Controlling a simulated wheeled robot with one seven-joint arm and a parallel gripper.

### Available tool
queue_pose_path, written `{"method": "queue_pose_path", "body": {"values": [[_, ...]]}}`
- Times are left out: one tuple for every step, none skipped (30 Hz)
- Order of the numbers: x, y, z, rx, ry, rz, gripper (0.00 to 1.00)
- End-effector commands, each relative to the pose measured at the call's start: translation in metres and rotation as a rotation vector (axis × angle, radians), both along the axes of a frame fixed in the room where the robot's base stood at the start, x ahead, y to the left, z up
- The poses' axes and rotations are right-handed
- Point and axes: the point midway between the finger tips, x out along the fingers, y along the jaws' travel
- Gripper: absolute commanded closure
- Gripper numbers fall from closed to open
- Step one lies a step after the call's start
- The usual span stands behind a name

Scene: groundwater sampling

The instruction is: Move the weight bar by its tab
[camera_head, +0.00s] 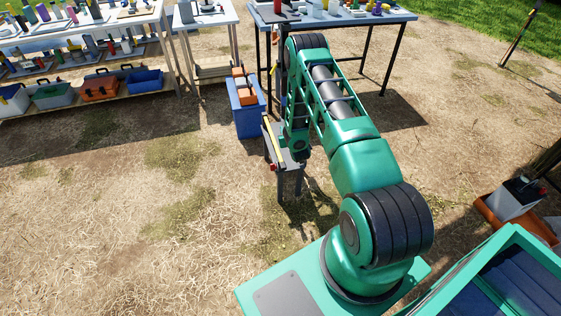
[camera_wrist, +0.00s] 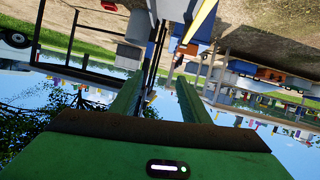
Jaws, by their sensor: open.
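My gripper (camera_wrist: 163,76) shows in the wrist view as two green fingers, spread apart with nothing held between them. In the head view my arm hides it. No part can be clearly told as the weight bar or its tab. A narrow yellow strip (camera_head: 272,141) lies along a dark platform on a grey post beside my arm; a yellow strip (camera_wrist: 203,20) also shows at the top of the wrist view. Orange pieces (camera_head: 244,85) sit on a blue box (camera_head: 245,117) behind the platform. Contact between gripper and these things cannot be seen.
A blue-topped table (camera_head: 345,17) with small items stands behind my arm. Shelves with crates (camera_head: 100,88) stand at the back left, beside a small white table (camera_head: 205,18). An orange tray (camera_head: 510,222) lies at the right. Open straw-covered ground is at the left front.

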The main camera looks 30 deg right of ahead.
Motion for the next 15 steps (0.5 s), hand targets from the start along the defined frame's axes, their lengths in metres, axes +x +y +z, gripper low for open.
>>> {"method": "queue_pose_path", "body": {"values": [[-0.007,0.006,-0.022,0.001,-0.022,0.009,0.58],[-0.01,0.01,-0.032,0.0,-0.041,0.016,0.58],[-0.015,0.015,-0.044,0.0,-0.067,0.024,0.58],[-0.019,0.019,-0.053,-0.001,-0.086,0.03,0.58],[-0.024,0.024,-0.062,-0.002,-0.106,0.036,0.58],[-0.03,0.029,-0.074,-0.003,-0.131,0.044,0.58],[-0.036,0.034,-0.083,-0.004,-0.151,0.049,0.58],[-0.042,0.039,-0.091,-0.004,-0.17,0.055,0.58],[-0.051,0.045,-0.102,-0.004,-0.197,0.062,0.58],[-0.058,0.05,-0.109,-0.004,-0.217,0.066,0.58],[-0.065,0.054,-0.116,-0.005,-0.235,0.07,0.58],[-0.074,0.06,-0.124,-0.006,-0.258,0.075,0.58],[-0.08,0.063,-0.129,-0.007,-0.274,0.079,0.58],[-0.086,0.067,-0.134,-0.007,-0.288,0.082,0.58],[-0.093,0.071,-0.139,-0.008,-0.305,0.085,0.58]]}}
